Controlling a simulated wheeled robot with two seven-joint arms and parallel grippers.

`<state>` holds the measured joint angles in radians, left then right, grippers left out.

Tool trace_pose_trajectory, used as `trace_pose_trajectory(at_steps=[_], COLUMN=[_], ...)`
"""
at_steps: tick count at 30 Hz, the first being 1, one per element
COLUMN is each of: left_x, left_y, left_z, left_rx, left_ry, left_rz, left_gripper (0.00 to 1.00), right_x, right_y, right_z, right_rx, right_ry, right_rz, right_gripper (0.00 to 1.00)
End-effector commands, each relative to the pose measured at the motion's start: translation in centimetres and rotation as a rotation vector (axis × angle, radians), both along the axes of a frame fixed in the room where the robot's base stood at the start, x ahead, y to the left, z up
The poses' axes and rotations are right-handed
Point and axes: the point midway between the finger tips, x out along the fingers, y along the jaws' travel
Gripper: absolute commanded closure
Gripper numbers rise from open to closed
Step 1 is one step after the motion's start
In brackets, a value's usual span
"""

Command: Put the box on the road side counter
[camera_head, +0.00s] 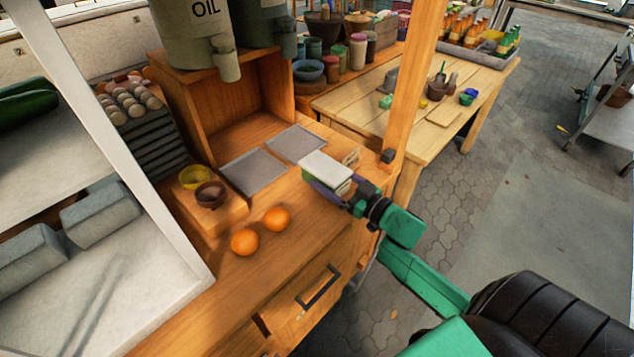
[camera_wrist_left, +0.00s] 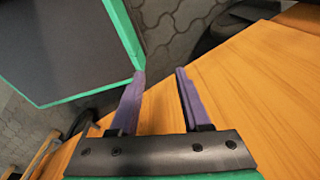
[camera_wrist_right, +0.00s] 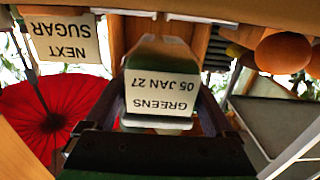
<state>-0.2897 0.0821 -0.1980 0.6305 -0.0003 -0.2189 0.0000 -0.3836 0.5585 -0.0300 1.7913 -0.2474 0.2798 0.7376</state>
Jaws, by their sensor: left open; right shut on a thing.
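My right gripper (camera_head: 335,188) is shut on a box (camera_head: 327,167) with a pale top and green sides. In the head view it is over the right edge of the wooden counter (camera_head: 290,265); I cannot tell whether the box touches the wood. The right wrist view shows the box (camera_wrist_right: 160,85) between the fingers, its label reading "GREENS 05 JAN 27" upside down. My left gripper (camera_wrist_left: 160,75) is open and empty in the left wrist view, with a wooden surface below it. It is out of the head view.
Two grey trays (camera_head: 254,171) (camera_head: 297,143) lie on the counter, left of the box. A wooden post (camera_head: 408,85) rises behind the box. Paved ground (camera_head: 520,200) is open to the right.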

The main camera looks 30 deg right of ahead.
Motion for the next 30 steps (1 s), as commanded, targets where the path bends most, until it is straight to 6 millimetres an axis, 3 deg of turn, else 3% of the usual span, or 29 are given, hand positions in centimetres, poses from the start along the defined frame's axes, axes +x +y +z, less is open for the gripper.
trace_pose_trajectory(at_steps=[8,18,19,20,30], left_x=[-1.2,-1.4,-1.4,-1.4,-1.4], left_y=[0.1,0.0,-0.1,-0.1,-0.2], left_z=[-0.6,-0.8,-0.8,-0.8,-0.6], left_rx=[0.001,0.000,0.000,0.000,-0.001], left_ry=[0.020,0.025,0.025,0.025,0.024], left_rz=[0.000,-0.001,-0.001,-0.001,-0.002], left_gripper=[0.53,0.53,0.53,0.53,0.53], right_x=[3.7,3.9,3.9,3.9,3.6], right_y=[1.3,1.4,1.4,1.4,1.3], right_z=[-2.6,-3.1,-3.2,-3.2,-2.9], right_rx=[0.003,0.003,0.002,0.002,0.002], right_ry=[-0.003,-0.001,0.001,0.000,0.001], right_rz=[-0.001,0.001,0.000,0.000,0.000], right_gripper=[0.83,0.83,0.08,0.00,0.00])
